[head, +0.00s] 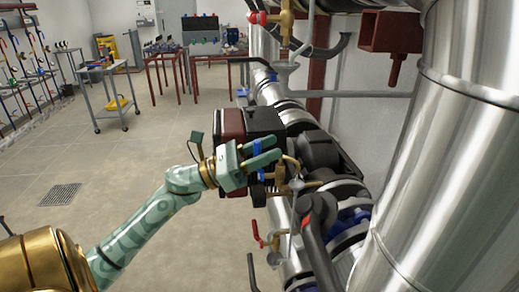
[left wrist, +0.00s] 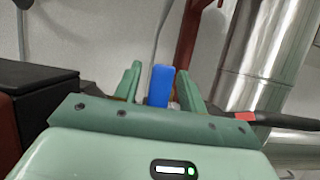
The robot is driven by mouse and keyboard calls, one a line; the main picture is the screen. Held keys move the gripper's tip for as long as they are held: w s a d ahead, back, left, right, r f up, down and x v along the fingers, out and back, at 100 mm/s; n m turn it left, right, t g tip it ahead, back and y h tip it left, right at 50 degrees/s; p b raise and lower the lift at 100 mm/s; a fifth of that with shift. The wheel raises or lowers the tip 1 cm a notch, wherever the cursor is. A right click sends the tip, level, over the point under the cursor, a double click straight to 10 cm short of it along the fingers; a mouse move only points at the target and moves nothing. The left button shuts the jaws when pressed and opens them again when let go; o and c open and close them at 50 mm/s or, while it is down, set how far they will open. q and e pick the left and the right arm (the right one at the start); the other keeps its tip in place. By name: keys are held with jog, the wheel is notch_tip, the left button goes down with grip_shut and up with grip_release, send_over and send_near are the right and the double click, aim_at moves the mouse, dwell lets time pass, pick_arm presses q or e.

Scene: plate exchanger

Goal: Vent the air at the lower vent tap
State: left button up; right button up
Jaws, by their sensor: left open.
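My left gripper (head: 276,149) is open beside the pipework in the middle of the head view. A blue handle (head: 257,147) shows at its fingers, beside a brass bent pipe (head: 292,166). In the left wrist view the blue handle (left wrist: 160,86) stands upright between the two green fingers, with gaps on both sides; I cannot tell its depth between them. A red-handled tap (head: 257,233) sits lower on the pipework, below the gripper. Another brass tap with a red handle (head: 262,17) is at the top. Which is the lower vent tap is not marked. My right gripper is not in view.
A dark red and black box (head: 247,124) is just behind my left gripper. Large shiny metal pipes (head: 440,150) fill the right side. A grey trolley (head: 104,97) and red-framed tables stand at the back left. The floor at left is clear.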

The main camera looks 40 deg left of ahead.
pick_arm(q)
jog(key=b+v, duration=0.1)
jog(key=v, duration=1.5)
jog(key=shift+f, duration=0.2)
jog(key=shift+a, duration=0.1)
